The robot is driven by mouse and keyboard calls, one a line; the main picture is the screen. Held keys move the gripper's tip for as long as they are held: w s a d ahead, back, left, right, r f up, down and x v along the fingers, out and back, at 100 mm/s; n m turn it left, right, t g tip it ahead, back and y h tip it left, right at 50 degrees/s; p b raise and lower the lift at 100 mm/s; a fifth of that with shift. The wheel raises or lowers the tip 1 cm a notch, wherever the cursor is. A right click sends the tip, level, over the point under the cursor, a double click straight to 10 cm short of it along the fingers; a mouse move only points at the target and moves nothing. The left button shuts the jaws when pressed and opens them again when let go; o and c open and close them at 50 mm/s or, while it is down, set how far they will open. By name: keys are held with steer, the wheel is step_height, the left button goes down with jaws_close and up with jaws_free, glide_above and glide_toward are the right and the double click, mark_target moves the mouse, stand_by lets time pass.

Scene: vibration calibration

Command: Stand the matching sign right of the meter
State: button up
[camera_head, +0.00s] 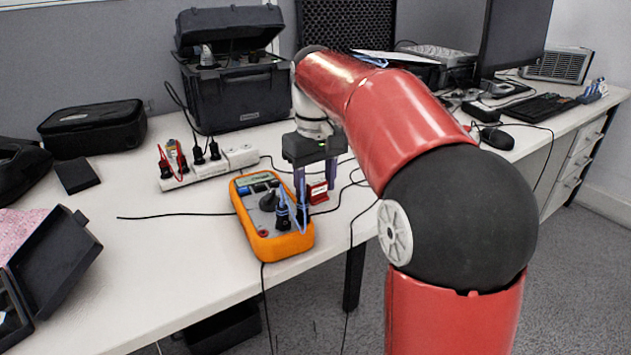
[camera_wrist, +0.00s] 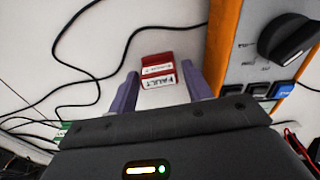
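The orange meter (camera_head: 277,242) with a dark dial lies near the table's front edge; part of it shows at the right of the wrist view (camera_wrist: 216,45). A small red sign (camera_head: 318,193) stands on the table just right of the meter. In the wrist view the red sign (camera_wrist: 157,68) shows white panels, one reading "FAULT". My gripper (camera_head: 316,178) points down over the sign. Its two purple fingers (camera_wrist: 159,73) are apart on either side of the sign, with narrow gaps showing. The meter's display is too small to read.
A white power strip (camera_head: 210,166) with plugs lies behind the meter. Black cables run across the table around the sign. A black case (camera_head: 93,127) and an open black box (camera_head: 55,260) stand to the left.

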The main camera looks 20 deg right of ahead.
mark_target(316, 181)
steer(key=shift+o, duration=0.5)
steer(key=shift+r, duration=0.1)
step_height(316, 181, up, 12)
steer(key=p, duration=0.3)
steer(key=shift+r, duration=0.1)
